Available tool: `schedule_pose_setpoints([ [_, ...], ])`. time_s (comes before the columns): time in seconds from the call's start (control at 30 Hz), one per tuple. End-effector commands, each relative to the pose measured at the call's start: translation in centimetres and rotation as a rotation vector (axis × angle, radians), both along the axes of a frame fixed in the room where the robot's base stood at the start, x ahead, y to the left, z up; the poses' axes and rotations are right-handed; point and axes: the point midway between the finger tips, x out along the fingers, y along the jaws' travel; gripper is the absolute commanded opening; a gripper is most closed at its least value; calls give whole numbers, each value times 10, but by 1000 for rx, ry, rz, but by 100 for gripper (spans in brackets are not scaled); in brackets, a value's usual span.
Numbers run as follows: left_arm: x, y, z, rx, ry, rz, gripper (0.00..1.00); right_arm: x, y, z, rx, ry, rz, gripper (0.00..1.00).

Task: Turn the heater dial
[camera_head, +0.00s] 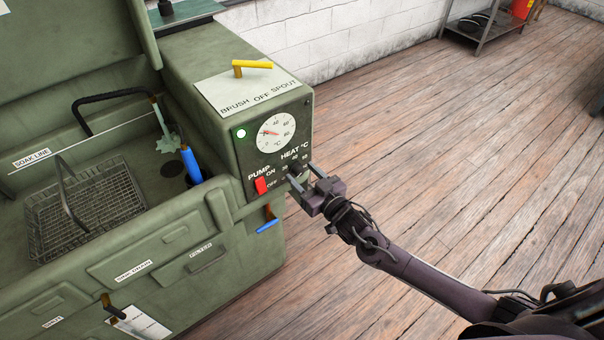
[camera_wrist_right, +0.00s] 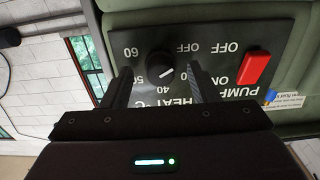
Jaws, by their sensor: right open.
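The heater dial (camera_wrist_right: 158,66) is a round black knob with a white pointer line, on the dark control panel marked HEAT °C. In the head view the dial (camera_head: 296,168) is partly hidden by my gripper. My right gripper (camera_head: 302,173) is at the panel, open. In the wrist view the open fingers of my right gripper (camera_wrist_right: 158,82) lie on either side of the dial, with gaps visible. Whether the fingertips reach past its face cannot be told. My left gripper is not in view.
The red pump switch (camera_head: 261,186) is close beside the dial; it also shows in the wrist view (camera_wrist_right: 254,67). A round gauge (camera_head: 276,133) and lit green lamp (camera_head: 241,134) sit above. A yellow lever (camera_head: 252,66) tops the green box.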

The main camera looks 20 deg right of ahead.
Motion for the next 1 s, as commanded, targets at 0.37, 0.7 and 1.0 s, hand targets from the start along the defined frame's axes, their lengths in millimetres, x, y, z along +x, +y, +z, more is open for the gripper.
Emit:
schedule_pose_setpoints([
  [0.37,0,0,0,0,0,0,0,6,3,0,1,1,1,54],
  [0.7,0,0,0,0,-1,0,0,6,3,0,0,1,1,10],
  [1.0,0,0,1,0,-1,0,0,6,3,0,38,16,1,10],
])
